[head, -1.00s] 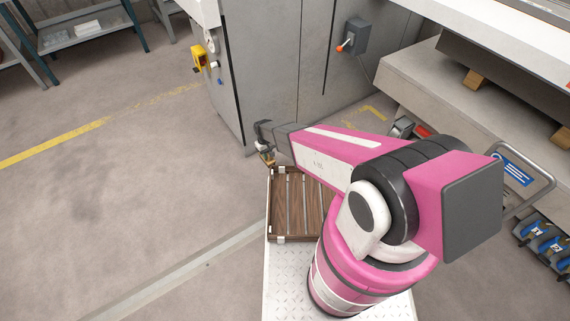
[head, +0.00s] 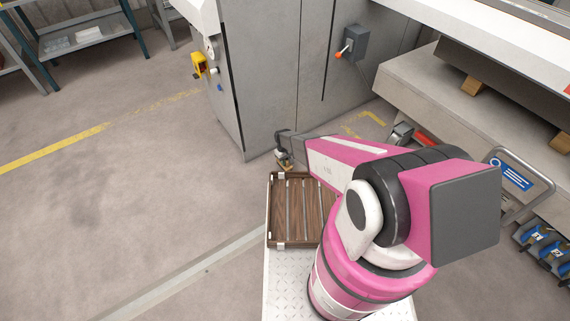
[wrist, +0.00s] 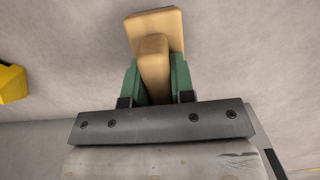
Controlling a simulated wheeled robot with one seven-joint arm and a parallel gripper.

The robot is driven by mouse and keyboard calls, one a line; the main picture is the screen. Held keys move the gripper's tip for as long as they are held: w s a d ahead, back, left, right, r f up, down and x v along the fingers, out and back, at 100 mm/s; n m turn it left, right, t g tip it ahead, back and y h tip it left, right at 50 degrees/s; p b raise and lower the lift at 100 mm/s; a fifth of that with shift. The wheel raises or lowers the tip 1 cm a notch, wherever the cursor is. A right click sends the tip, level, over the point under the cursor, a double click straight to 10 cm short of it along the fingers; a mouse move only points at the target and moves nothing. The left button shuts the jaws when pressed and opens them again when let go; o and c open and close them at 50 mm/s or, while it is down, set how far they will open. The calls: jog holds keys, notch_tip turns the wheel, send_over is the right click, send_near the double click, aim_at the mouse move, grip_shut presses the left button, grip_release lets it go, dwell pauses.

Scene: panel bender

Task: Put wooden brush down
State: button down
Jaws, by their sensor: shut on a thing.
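The wooden brush (wrist: 154,27) is light tan and shows at the top middle of the wrist view, between two green fingers. My gripper (wrist: 155,75) is shut on it. The brush's bristles cannot be made out. In the head view my gripper (head: 284,160) is small, at the end of my pink arm, just beyond the far edge of a slatted wooden tray. The brush is too small there to make out clearly. Concrete floor shows behind the brush in the wrist view.
The brown slatted tray (head: 297,225) lies on my metal deck. A grey machine cabinet (head: 265,70) stands just beyond my gripper, with a yellow box (head: 199,65) on its side. Open floor (head: 110,190) lies to the left. A bench (head: 440,95) is at right.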

jog(key=shift+f, duration=1.25)
jog(key=shift+f, duration=0.2)
jog(key=c, duration=1)
grip_release()
jog(key=shift+o, duration=0.2)
jog(key=shift+r, duration=0.1)
jog(key=r, duration=0.4)
jog(key=w+r, duration=0.1)
jog(key=r, duration=0.3)
jog(key=a+r, duration=0.1)
jog(key=r, duration=0.3)
jog(key=shift+w, duration=0.25)
jog(key=s+d+r+m, duration=0.2)
jog(key=s+d+r, duration=0.4)
jog(key=r, duration=0.7)
jog(key=s+d+r+m+t, duration=0.1)
jog(key=s+d+r+m, duration=0.1)
jog(key=s+d+r, duration=0.5)
jog(key=s+d+r+m, duration=0.2)
jog(key=s+d+r, duration=0.4)
jog(key=r, duration=1.2)
jog(key=shift+s+d+r+m+y, duration=0.35)
jog(key=shift+d+m+y, duration=0.05)
jog(key=shift+d, duration=0.05)
